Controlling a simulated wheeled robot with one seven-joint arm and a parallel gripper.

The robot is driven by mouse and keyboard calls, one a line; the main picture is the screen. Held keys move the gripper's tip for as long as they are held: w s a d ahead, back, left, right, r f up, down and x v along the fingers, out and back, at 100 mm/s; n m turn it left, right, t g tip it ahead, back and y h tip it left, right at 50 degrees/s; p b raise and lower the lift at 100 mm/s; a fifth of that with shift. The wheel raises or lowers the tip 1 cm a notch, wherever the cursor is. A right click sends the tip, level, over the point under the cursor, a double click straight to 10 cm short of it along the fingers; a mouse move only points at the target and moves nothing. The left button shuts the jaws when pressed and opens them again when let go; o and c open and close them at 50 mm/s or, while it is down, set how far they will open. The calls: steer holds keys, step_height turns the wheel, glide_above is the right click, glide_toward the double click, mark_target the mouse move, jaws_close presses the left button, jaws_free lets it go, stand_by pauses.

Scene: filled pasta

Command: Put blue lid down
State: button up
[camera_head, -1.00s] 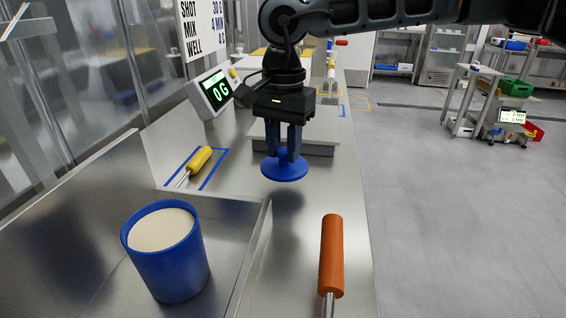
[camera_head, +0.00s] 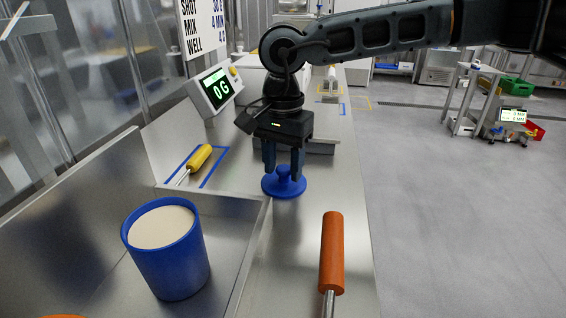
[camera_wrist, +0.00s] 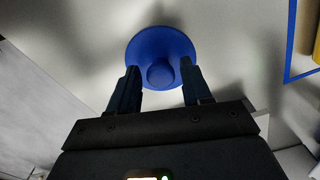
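The round blue lid (camera_head: 284,189), with a knob on top, lies flat on the steel counter (camera_head: 310,215). My gripper (camera_head: 283,172) is above it, pointing down, with one finger on each side of the knob. In the wrist view the blue lid (camera_wrist: 160,45) shows beyond my gripper (camera_wrist: 159,66), and a gap is visible between each fingertip and the knob. The gripper is open and not clamped on the knob.
A blue tub (camera_head: 170,265) of pale filling stands in the steel tray at the left front. An orange-handled tool (camera_head: 332,250) lies right of it. A yellow-handled tool (camera_head: 200,158) lies in a blue-taped area. A scale display (camera_head: 215,90) stands behind.

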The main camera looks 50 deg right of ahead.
mark_target(283, 168)
steer(key=shift+o, duration=0.6)
steer(key=shift+r, duration=0.1)
steer(key=shift+r+p, duration=0.2)
steer(key=shift+p, duration=0.1)
step_height(283, 168, up, 12)
stand_by(0.3)
